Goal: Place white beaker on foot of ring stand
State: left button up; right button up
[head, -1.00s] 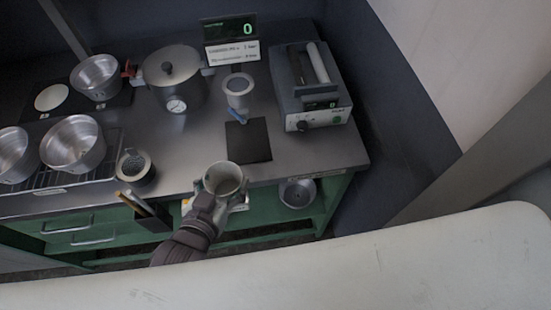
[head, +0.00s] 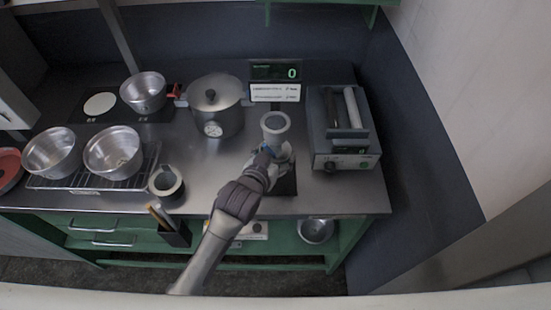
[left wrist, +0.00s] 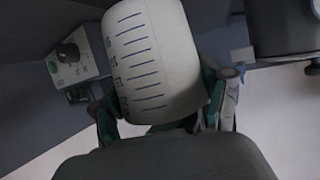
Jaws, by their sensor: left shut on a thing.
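My left gripper (head: 266,165) is shut on the white beaker (head: 285,152). In the head view the gripper and arm hide most of the beaker. In the left wrist view the white beaker (left wrist: 152,60) with dark blue graduation marks fills the middle, between the fingers (left wrist: 165,115). The ring stand carries a grey, round-mouthed vessel (head: 275,123), and the beaker is just below it in the picture. The stand's black square foot (head: 287,187) shows partly beside the gripper. I cannot tell whether the beaker touches the foot. My right gripper is out of view.
A grey device (head: 343,135) with a knob stands to the right. A lidded pot (head: 214,107) with a gauge stands to the left. A display (head: 275,71) is behind. Metal bowls (head: 112,152) sit on a rack at the left, near a small dark-mouthed container (head: 166,185).

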aim_at(280, 157)
pick_arm(q)
notch_tip(280, 157, down, 3)
jog(key=shift+p, duration=0.5)
jog(key=shift+s+f, duration=0.1)
jog(key=shift+f, duration=0.3)
jog(key=o, duration=1.1)
jog(key=shift+o, duration=0.2)
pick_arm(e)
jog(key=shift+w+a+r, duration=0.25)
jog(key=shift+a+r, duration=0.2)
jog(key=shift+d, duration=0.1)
pick_arm(q)
jog(key=shift+r, duration=0.1)
